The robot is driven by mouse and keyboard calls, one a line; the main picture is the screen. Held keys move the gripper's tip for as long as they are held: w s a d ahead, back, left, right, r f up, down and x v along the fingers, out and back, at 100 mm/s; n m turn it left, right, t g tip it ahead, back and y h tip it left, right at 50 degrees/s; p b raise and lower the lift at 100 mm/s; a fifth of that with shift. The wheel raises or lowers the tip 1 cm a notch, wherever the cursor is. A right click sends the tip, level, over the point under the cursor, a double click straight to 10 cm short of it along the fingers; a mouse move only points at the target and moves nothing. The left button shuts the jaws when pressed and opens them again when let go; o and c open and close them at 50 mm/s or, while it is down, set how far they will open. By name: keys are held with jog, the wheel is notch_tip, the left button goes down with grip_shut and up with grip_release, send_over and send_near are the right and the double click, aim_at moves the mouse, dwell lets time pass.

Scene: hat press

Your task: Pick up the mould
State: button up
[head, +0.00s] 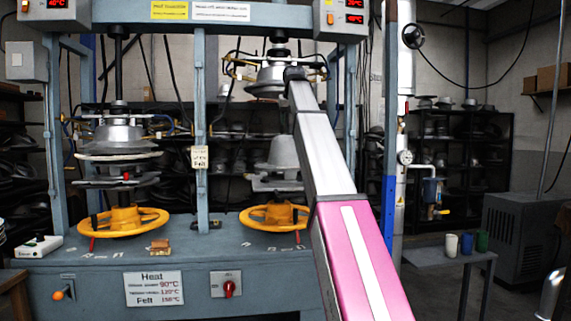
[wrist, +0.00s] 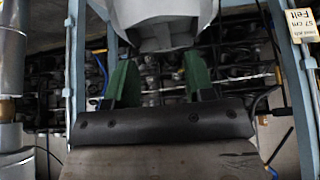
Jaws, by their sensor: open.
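The grey metal mould (head: 283,152), shaped like a hat crown with a flat brim, sits in the right-hand bay of the press above a yellow handwheel. My arm partly covers its right side. A grey body, apparently this mould (wrist: 160,22), fills the top middle of the wrist view, cut off by the edge. My gripper (wrist: 158,78) shows there as two green fingers, spread apart with nothing between them. In the head view the arm's end reaches up near the upper press head, above the mould, and the fingers cannot be made out.
The upper press head (head: 268,75) hangs close to my arm's end. A blue-grey post (head: 200,90) stands left, carrying a tag (wrist: 303,25) that reads upside down in the wrist view. Yellow handwheels (head: 122,221) sit below. A small table (head: 445,257) with cups stands right.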

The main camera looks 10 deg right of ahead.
jog(key=x, duration=0.7)
jog(key=shift+w+a+f, duration=0.15)
jog(key=shift+w, duration=0.15)
grip_shut()
